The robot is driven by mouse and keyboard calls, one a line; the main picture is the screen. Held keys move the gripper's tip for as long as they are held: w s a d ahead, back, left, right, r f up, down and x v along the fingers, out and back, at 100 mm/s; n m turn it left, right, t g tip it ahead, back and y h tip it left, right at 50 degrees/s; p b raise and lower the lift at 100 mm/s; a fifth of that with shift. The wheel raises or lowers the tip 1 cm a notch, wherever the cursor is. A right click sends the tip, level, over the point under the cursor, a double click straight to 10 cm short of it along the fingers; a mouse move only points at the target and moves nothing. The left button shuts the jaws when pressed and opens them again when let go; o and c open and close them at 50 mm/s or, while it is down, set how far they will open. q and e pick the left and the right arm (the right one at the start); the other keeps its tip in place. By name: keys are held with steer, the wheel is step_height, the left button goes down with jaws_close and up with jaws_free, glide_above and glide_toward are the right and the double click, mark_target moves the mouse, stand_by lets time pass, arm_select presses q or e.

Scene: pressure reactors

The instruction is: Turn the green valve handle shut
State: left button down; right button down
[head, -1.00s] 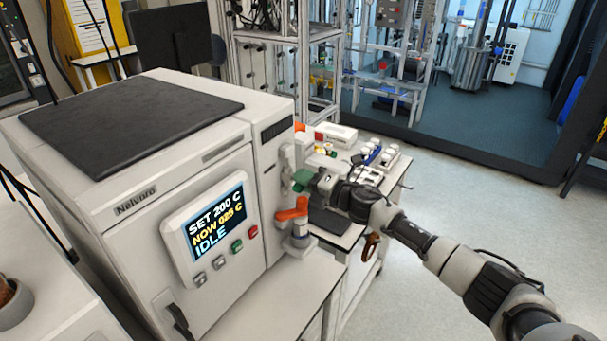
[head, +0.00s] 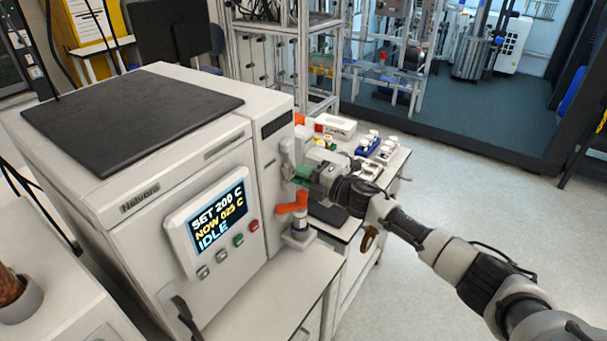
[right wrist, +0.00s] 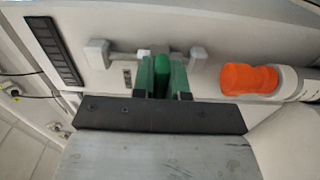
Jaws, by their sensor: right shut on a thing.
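The green valve handle (head: 302,171) sticks out from the right side of the white reactor cabinet (head: 160,180). My right gripper (head: 312,174) comes in from the right and is at the handle. In the right wrist view the green handle (right wrist: 161,76) lies between the two fingers of my right gripper (right wrist: 162,80), which are shut on it. The fingers and palm hide part of the handle. My left gripper is not in view.
A bench behind holds a white box (head: 335,126) and several white-capped bottles. Floor at right (head: 450,200) is clear.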

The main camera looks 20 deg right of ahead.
steer(key=c, duration=1.1)
jaws_free()
steer(key=shift+c, duration=0.2)
steer(key=shift+s+d+f, duration=0.15)
steer(key=shift+s+d, duration=0.2)
steer(key=shift+s, duration=0.05)
steer(key=b+v, duration=0.3)
steer(key=v, duration=0.6)
steer(key=shift+s+d+b, duration=0.25)
steer(key=shift+s+b, duration=0.05)
steer(key=shift+b, duration=0.05)
